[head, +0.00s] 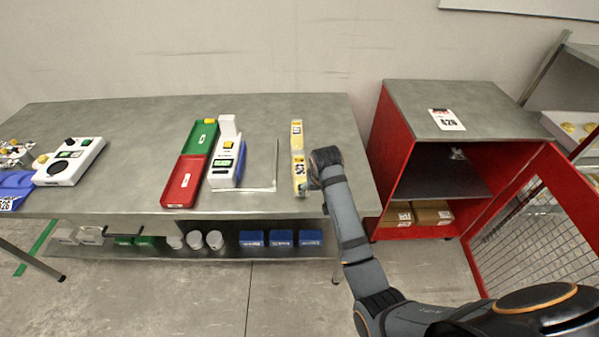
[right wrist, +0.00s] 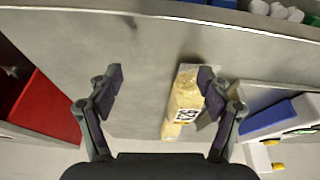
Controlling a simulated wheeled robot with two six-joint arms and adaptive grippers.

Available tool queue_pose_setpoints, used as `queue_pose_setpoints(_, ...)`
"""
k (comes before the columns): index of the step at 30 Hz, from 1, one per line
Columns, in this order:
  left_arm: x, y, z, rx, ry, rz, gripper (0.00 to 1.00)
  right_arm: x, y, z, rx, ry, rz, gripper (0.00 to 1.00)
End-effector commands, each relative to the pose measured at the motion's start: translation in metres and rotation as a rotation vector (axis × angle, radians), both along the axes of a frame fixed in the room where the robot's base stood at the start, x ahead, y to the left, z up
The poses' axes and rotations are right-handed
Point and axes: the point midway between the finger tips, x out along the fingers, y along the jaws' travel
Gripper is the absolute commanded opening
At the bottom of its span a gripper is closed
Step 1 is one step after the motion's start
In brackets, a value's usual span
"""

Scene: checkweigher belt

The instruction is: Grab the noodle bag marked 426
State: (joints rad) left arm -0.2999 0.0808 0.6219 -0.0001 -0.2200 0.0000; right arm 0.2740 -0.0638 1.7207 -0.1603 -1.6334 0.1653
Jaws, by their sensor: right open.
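A long yellow noodle bag (head: 298,138) with pale bands and a printed label lies near the right end of the grey table. In the right wrist view the bag (right wrist: 183,98) shows a black-and-white code patch; I cannot read a number on it. My right gripper (right wrist: 161,78) is open, with its fingers spread above the table. The bag shows between the fingers, close to the right-hand finger, which overlaps its edge in the picture. I see no grip on it. My left gripper is not in view.
A red and green tray (head: 182,181) and a white device (head: 224,165) stand left of the bag.

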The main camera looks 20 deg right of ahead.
Motion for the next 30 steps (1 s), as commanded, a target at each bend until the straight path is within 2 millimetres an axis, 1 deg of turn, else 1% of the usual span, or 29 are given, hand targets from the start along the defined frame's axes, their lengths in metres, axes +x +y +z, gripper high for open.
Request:
queue_pose_setpoints(1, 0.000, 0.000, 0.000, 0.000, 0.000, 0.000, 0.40, 0.016, 0.006, 0.011, 0.007, -0.008, -0.005, 0.79)
queue_pose_setpoints(2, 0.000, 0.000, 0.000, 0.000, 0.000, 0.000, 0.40, 0.025, 0.009, 0.016, 0.010, -0.009, -0.008, 0.79)
queue_pose_setpoints(3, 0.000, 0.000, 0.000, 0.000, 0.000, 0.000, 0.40, 0.037, 0.014, 0.025, 0.013, -0.014, -0.014, 0.79)
queue_pose_setpoints(6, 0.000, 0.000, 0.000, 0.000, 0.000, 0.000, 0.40, 0.066, 0.026, 0.049, 0.019, -0.021, -0.023, 0.79)
queue_pose_setpoints(9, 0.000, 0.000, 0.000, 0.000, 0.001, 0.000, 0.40, 0.084, 0.035, 0.067, 0.020, -0.025, -0.030, 0.79)
queue_pose_setpoints(12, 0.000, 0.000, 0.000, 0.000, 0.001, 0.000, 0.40, 0.091, 0.039, 0.074, 0.020, -0.026, -0.031, 0.79)
queue_pose_setpoints(14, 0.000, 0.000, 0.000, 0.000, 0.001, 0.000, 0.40, 0.091, 0.039, 0.074, 0.020, -0.025, -0.032, 0.79)
queue_pose_setpoints(17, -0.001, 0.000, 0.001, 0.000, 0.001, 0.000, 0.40, 0.093, 0.038, 0.067, 0.019, -0.023, -0.031, 0.79)
queue_pose_setpoints(21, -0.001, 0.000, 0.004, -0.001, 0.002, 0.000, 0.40, 0.102, 0.034, 0.043, 0.018, -0.022, -0.033, 0.79)
queue_pose_setpoints(24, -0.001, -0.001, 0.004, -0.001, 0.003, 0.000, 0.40, 0.107, 0.033, 0.030, 0.020, -0.023, -0.032, 0.79)
queue_pose_setpoints(30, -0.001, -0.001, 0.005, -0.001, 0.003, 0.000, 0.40, 0.110, 0.032, 0.023, 0.020, -0.025, -0.032, 0.79)
